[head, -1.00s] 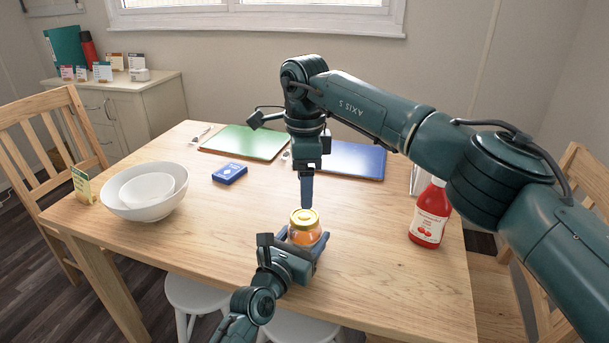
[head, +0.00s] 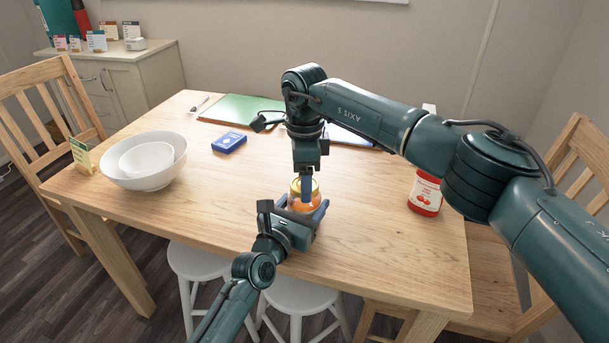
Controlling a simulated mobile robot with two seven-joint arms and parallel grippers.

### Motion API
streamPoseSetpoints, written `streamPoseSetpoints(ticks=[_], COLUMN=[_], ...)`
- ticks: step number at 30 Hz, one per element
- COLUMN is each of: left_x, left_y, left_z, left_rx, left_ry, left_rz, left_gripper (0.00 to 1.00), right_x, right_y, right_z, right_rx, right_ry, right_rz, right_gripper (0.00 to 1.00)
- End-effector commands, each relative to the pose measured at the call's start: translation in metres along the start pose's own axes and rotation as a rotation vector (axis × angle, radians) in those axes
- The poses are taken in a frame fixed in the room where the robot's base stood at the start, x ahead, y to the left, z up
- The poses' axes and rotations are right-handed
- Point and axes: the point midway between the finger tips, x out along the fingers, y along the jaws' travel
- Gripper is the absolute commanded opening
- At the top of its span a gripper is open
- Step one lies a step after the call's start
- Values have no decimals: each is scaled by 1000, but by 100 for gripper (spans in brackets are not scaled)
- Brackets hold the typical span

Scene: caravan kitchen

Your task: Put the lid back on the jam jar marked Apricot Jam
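A small jar of orange jam (head: 296,204) stands at the table's front edge, with a gold lid (head: 316,185) at its mouth. Its label cannot be read. My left gripper (head: 303,208) is around the jar from the front, one blue finger on each side, apparently closed on it. My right gripper (head: 306,196) points straight down over the jar. Its finger is seen edge-on and covers the middle of the lid and part of the jar. I cannot tell whether it touches the lid or how wide it is open.
Nested white bowls (head: 127,174) and a blue box (head: 229,142) are to the left. A green board (head: 240,110) and a blue board (head: 349,137) lie behind. The table's left front is clear.

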Motion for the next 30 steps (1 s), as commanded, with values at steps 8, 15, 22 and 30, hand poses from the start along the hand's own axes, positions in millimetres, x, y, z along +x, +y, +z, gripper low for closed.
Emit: streamPoseSetpoints(ticks=[8,15,22,30], left_x=[0,0,0,0], left_y=[0,0,0,0], left_z=[-1,-1,-1,-1], left_rx=[1,1,1,1], left_ry=[2,2,2,2], left_rz=[0,0,0,0], left_gripper=[0,0,0,0], right_x=[0,0,-1,0], right_y=[0,0,0,0], right_z=[0,0,0,0], right_rx=[0,13,356,975], right_ry=[0,0,-1,-2], right_rz=[0,0,-1,0], right_gripper=[38,26,26,26])
